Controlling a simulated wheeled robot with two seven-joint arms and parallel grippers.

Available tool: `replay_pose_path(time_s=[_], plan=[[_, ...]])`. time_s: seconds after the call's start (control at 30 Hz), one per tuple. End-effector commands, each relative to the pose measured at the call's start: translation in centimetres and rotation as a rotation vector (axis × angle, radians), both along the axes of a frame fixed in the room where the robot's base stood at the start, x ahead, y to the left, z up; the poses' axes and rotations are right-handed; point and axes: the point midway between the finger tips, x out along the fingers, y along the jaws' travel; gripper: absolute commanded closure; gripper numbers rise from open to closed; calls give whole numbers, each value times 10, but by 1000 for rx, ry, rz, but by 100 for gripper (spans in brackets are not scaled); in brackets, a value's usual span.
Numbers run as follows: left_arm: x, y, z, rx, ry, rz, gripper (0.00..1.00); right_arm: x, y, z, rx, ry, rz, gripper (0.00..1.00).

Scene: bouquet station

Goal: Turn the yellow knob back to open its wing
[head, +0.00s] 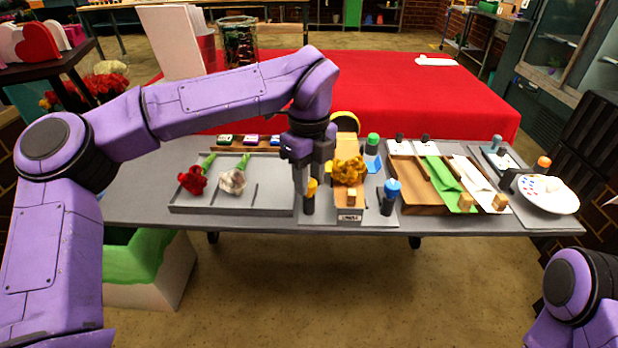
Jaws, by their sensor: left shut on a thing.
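The yellow knob (311,187) sits on a dark upright post near the front of the table, left of a wooden stand. My left gripper (307,188) comes down from above and is shut on the yellow knob, hiding part of it. The wooden stand (349,203) has gold flowers (348,171) on it. A blue flap (373,164) shows on the stand's right side. Any yellow wing by the knob is hidden or cannot be made out. Only part of my right arm shows at the lower right; its gripper is out of view.
A blue knob (391,188) and a green knob (373,140) stand right of the wooden stand. A grey tray (270,198) with a red flower (193,180) and a white flower (232,181) lies left. A wooden tray (417,200) with wrapping sheets and a white palette (549,195) are right.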

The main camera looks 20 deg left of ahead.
Motion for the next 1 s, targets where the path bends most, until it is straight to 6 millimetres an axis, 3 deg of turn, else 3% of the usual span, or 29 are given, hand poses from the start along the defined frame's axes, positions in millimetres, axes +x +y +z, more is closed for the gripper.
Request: replay_pose_path(time_s=[0.27,0.3,0.37,0.73,1.0], plan=[[1,0,3,-2,-7,3,97,0,0,1,0,0,0,41],[1,0,3,-2,-7,3,60,0,0,1,0,0,0,41],[1,0,3,-2,-6,3,41,0,0,1,0,0,0,41],[1,0,9,-1,-3,3,41,0,0,1,0,0,0,41],[1,0,72,-1,-8,3,41,0,0,5,0,0,0,41]])
